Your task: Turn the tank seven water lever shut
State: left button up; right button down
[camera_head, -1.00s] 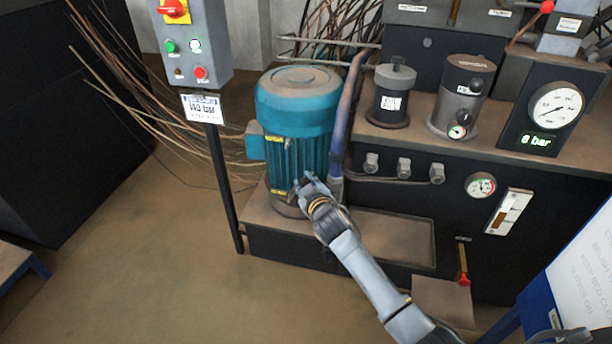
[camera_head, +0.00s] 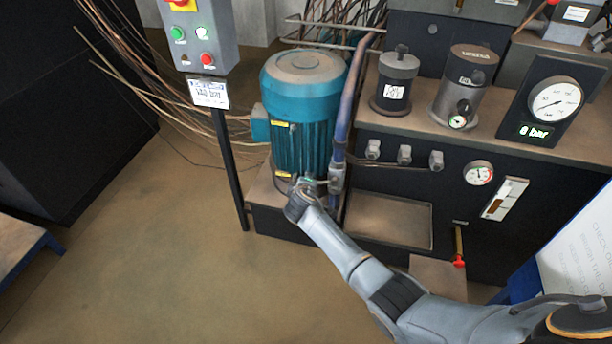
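My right arm comes in from the lower right. Its gripper (camera_head: 306,188) is in front of the foot of the teal motor (camera_head: 300,100), beside a small fitting (camera_head: 336,180) at the lower end of the blue-grey pipe (camera_head: 346,110). The fingers are small and partly hidden, so I cannot tell if they touch the fitting or are open. A short yellow lever with a red end (camera_head: 459,250) hangs down on the front of the dark cabinet. No label for tank seven is readable, and I cannot tell which part is its water lever. My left gripper is not in view.
A control box (camera_head: 203,35) on a dark post (camera_head: 229,160) stands left of the motor. Gauges, including a large dial (camera_head: 555,101), and two cylinders sit on the cabinet top. A white sign board (camera_head: 580,255) stands at the right. The floor at lower left is clear.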

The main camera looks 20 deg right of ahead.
jog(key=shift+s+d+f+n+g+h, duration=0.1)
jog(key=shift+s+f+n+g+h, duration=0.15)
jog(key=shift+f, duration=0.25)
jog(key=shift+s+d+f+n+g+h, duration=0.1)
jog(key=shift+f+n+g+h, duration=0.2)
jog(key=shift+f, duration=0.2)
pick_arm(q)
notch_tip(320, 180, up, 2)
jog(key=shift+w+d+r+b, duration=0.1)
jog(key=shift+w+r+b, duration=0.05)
jog(key=shift+b, duration=0.15)
pick_arm(e)
jog(key=shift+s+d+f+n+h, duration=0.15)
jog(key=shift+d+f+n+h, duration=0.05)
jog(key=shift+f+n+h, duration=0.2)
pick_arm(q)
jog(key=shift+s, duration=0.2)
pick_arm(e)
jog(key=c, duration=1.3)
grip_release()
jog(key=shift+r, duration=0.1)
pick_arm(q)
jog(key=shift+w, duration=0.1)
